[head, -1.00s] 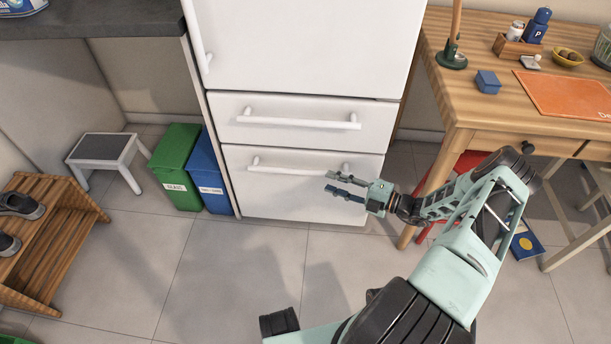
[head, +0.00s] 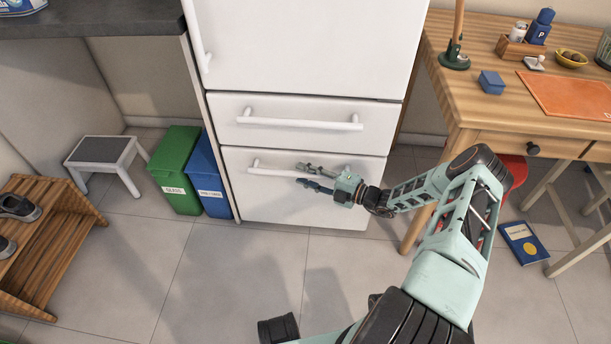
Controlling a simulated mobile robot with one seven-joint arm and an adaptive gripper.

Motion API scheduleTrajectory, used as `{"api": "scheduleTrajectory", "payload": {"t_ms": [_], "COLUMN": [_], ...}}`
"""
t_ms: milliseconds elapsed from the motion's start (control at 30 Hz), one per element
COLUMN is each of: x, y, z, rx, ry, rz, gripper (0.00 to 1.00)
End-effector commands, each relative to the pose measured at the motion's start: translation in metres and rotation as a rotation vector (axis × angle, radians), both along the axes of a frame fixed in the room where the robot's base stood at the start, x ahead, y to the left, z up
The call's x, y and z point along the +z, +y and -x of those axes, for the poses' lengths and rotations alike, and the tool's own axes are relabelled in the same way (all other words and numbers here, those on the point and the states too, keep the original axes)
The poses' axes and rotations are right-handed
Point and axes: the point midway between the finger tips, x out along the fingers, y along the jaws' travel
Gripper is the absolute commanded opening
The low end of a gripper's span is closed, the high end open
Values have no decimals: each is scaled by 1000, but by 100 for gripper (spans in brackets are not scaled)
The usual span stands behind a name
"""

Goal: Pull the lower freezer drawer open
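The lower freezer drawer (head: 270,204) is the bottom white front of the fridge-freezer and looks shut. Its white bar handle (head: 275,171) runs across the upper part of the front. My gripper (head: 301,175) is in front of the handle's middle, with its fingers pointing left. The fingers are apart, one higher and one lower, with nothing visible between them. The arm and gripper hide part of the handle's right half. I cannot tell whether the gripper touches the handle.
The upper freezer drawer (head: 262,134) is shut above. Green (head: 176,176) and blue (head: 209,185) bins stand close on the left, beyond them a step stool (head: 101,152). A wooden table (head: 480,100) stands on the right. The floor (head: 235,270) before the drawer is clear.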

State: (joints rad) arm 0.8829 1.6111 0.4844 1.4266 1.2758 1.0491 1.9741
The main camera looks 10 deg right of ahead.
Motion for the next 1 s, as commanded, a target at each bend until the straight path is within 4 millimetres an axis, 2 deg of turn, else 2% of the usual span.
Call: {"api": "scheduleTrajectory", "payload": {"t_ms": [100, 400, 767, 1000], "x": [0, 0, 0, 1], "y": [0, 0, 0, 4], "z": [0, 0, 1, 13], "rx": [0, 1, 1, 2], "ry": [0, 0, 1, 3], "rz": [0, 0, 1, -2], "gripper": [33, 0, 0, 0]}}
